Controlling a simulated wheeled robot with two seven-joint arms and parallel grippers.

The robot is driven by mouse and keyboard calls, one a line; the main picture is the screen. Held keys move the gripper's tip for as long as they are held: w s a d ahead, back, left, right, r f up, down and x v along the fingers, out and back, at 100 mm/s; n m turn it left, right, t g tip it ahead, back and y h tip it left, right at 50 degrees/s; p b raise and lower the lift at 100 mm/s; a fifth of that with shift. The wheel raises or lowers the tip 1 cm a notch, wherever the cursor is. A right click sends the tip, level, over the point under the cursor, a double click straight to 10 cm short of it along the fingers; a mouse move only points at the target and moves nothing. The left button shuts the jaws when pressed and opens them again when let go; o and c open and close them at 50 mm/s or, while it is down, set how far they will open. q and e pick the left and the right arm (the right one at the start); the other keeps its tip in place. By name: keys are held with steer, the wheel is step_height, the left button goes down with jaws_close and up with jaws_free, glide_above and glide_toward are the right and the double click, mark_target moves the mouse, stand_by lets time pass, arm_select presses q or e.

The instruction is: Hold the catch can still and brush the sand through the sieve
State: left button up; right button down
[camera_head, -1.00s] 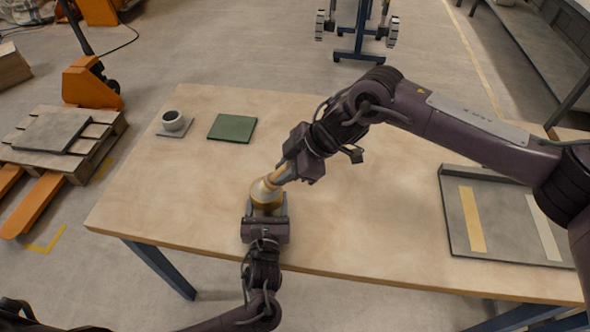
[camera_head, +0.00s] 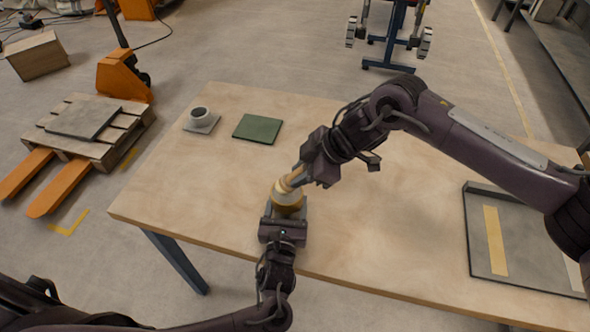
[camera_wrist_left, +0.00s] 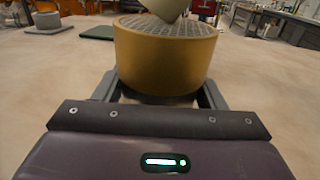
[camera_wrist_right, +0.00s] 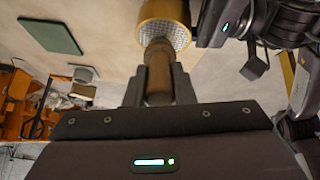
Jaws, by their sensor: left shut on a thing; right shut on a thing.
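The catch can (camera_head: 289,203) is a yellow-brown cylinder standing upright near the table's front edge. In the left wrist view its wall (camera_wrist_left: 165,60) shows between my left fingers, with the sieve's mesh (camera_wrist_left: 140,25) on top. My left gripper (camera_head: 285,211) is shut on the can from the front. My right gripper (camera_head: 304,171) is shut on the brush's wooden handle (camera_wrist_right: 158,78). The brush (camera_head: 291,182) is tilted, with its pale head (camera_wrist_left: 168,6) down at the mesh; exact contact is unclear. I cannot make out sand on the mesh.
A small grey cup (camera_head: 201,114) on a grey pad and a green mat (camera_head: 258,128) lie at the back left. A grey tray (camera_head: 481,268) with pale strips is at the right. The table (camera_head: 190,200) is clear left of the can.

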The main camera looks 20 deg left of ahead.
steer(key=shift+d, duration=2.3)
steer(key=shift+a+f, duration=0.1)
steer(key=shift+a, duration=3.15)
steer(key=shift+d, duration=0.1)
steer(key=shift+r, duration=3.1)
steer(key=shift+r, duration=1.5)
